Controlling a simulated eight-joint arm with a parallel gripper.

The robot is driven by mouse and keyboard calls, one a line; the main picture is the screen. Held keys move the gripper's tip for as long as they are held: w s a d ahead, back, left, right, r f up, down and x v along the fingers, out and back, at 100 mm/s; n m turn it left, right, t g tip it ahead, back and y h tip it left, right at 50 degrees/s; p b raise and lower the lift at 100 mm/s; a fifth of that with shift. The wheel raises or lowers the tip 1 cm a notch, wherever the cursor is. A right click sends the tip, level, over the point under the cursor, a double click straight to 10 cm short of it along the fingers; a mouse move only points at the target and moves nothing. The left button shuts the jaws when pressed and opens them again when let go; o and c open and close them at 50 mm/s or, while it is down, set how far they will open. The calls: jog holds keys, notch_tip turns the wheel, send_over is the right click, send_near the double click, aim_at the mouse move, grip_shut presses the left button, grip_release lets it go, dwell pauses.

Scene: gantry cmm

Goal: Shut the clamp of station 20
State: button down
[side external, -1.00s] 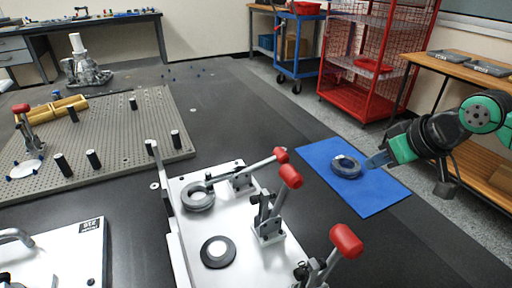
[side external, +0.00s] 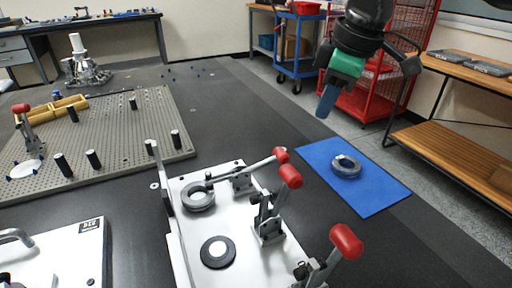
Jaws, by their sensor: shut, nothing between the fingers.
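A white fixture plate (side external: 205,234) lies in the foreground with several red-handled toggle clamps. The far clamp (side external: 246,171) has its handle lying low, with its arm over a grey ring (side external: 198,197). The middle clamp (side external: 269,208) and the near clamp (side external: 327,262) have their handles raised. A dark ring with a white centre (side external: 217,252) lies on the plate beside the middle clamp, with no arm over it. No number for station 20 is readable on this plate. My gripper (side external: 326,104) is shut and empty, pointing down in the air beyond the plate, above and left of the blue mat.
A blue mat (side external: 376,193) with a grey ring (side external: 346,167) lies right of the plate. A perforated grey board (side external: 120,150) with black posts and another red-handled clamp (side external: 25,125) is at left. Another labelled plate (side external: 70,245) is at front left. Dark table surface between is clear.

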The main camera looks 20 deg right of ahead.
jog(key=w+a+r+n+g, duration=0.1)
jog(key=a+r+n+g, duration=0.15)
jog(key=a+n, duration=0.3)
jog(key=n+h, duration=0.2)
jog(key=n, duration=0.2)
send_over(278, 198)
jog(key=shift+g, duration=0.45)
notch_tip(278, 198, down, 11)
jog(key=shift+a+r, duration=0.1)
